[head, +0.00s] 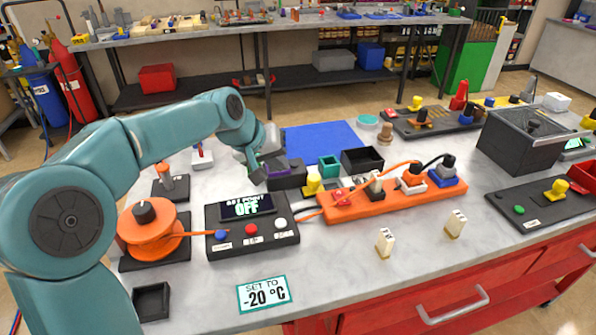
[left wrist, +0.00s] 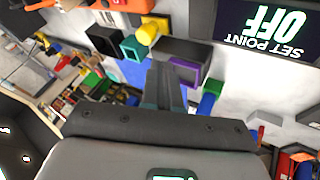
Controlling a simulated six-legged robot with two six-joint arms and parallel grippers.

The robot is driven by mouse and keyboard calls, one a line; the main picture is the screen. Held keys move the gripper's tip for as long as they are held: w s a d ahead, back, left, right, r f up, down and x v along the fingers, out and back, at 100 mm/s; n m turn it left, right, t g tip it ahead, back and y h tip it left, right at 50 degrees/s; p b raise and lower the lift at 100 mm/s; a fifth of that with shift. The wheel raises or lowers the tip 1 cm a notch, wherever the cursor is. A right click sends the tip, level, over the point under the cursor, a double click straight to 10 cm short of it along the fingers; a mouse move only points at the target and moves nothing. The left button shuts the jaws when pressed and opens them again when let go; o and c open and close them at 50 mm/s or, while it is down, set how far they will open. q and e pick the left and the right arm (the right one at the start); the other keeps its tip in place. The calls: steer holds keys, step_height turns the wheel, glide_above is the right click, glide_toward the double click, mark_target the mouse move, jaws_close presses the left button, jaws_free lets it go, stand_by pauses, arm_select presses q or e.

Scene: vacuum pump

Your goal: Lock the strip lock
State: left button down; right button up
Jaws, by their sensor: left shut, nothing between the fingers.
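An orange power strip (head: 325,212) lies across the middle of the table. It carries a red part (head: 343,197) at its left end, a pale upright piece (head: 376,184) beside that, and plugs with orange and black cables toward its right end. I cannot tell for sure which piece is the strip lock. My left gripper (head: 259,176) is shut and empty above the table, left of the strip and behind the control box. In the left wrist view its fingers (left wrist: 164,84) are together, near a purple-lined box (left wrist: 185,68). My right gripper is not in view.
A control box (head: 252,242) reading "OFF" stands in front of the gripper. A dark open box (head: 362,160), a teal box (head: 329,167) and a yellow piece (head: 313,184) stand behind the strip. An orange reel (head: 150,230) is at left.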

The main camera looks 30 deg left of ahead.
mark_target(314, 184)
arm_select(q)
steer(key=shift+s+r, duration=0.1)
steer(key=shift+r, duration=0.1)
steer(key=shift+a+f, duration=0.1)
steer(key=x, duration=1)
